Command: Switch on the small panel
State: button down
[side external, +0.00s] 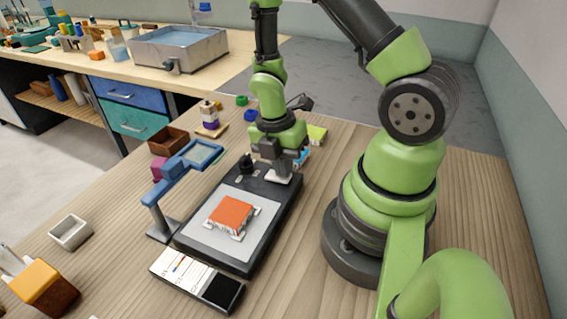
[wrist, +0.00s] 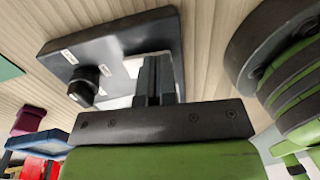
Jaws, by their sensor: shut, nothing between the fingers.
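The small panel (side external: 186,244) is a dark flat box with a pale grey top face, lying on the wooden table. A black knob (side external: 246,163) stands at its far end. In the wrist view the knob (wrist: 84,86) sits on the dark frame (wrist: 125,43) beside small white labels. My gripper (side external: 281,174) points down over the far right end of the panel, to the right of the knob and apart from it. Its fingers (wrist: 154,75) are together with nothing between them. I cannot tell whether the fingertips touch the panel. The panel's face looks plain grey, with no clear glow.
An orange block (side external: 231,215) on a pale holder lies on the panel's face. A blue magnifier stand (side external: 165,208) rises along the left side. A white and black card (side external: 198,280) lies in front. A brown box (side external: 168,141) and small coloured pieces stand behind.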

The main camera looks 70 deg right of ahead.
aim_at(273, 174)
jog(key=shift+s+f, duration=0.1)
jog(key=shift+f, duration=0.05)
dwell(0.5)
jog(key=shift+w+r, duration=0.2)
jog(key=shift+w, duration=0.65)
jog(key=shift+r, duration=0.1)
notch_tip(273, 174, up, 14)
jog(key=w, duration=0.2)
jog(key=shift+f, duration=0.2)
jog(key=shift+s+a, duration=0.3)
jog(key=shift+s, duration=0.4)
